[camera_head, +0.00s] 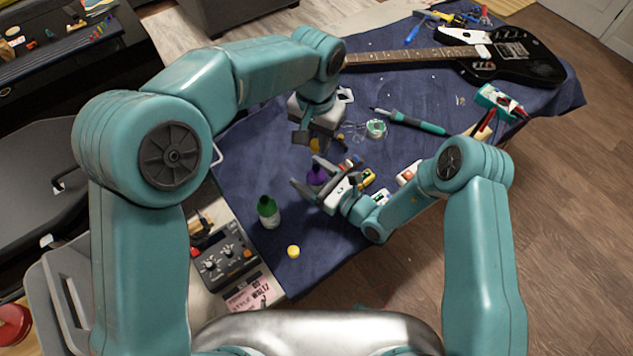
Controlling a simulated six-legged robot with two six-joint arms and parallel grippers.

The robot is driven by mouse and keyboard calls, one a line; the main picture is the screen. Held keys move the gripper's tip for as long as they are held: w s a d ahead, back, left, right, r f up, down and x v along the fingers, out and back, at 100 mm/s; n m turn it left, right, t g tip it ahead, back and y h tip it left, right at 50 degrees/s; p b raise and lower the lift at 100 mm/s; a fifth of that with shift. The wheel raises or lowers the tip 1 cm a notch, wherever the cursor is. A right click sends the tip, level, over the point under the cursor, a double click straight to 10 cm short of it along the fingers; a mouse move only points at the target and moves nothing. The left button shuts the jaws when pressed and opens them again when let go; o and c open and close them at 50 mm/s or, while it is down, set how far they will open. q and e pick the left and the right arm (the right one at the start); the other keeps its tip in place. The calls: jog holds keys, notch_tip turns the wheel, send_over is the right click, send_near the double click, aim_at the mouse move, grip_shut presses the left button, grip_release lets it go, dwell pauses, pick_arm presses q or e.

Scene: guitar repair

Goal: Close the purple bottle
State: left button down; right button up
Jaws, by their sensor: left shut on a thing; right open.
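The purple bottle (316,176) stands on the blue cloth, partly hidden by my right gripper. My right gripper (306,173) is open, with its fingers on either side of the bottle; I cannot tell whether they touch it. My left gripper (315,143) points down just above and behind the bottle. It is shut on a small orange-yellow cap (314,146), mostly hidden by its fingers. The cap looks apart from the bottle.
A green bottle (268,212) and a loose yellow cap (293,252) are near the front edge. A clear round container (376,128), a teal soldering iron (415,122) and a black guitar (510,55) lie behind. Small bottles (368,178) crowd beside my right gripper.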

grip_shut()
pick_arm(q)
send_over(316, 176)
jog(key=w, duration=0.1)
jog(key=shift+w+f, duration=0.1)
jog(key=shift+f, duration=2.4)
jog(key=shift+f, duration=0.1)
jog(key=shift+f, duration=0.8)
jog(key=shift+f, duration=0.55)
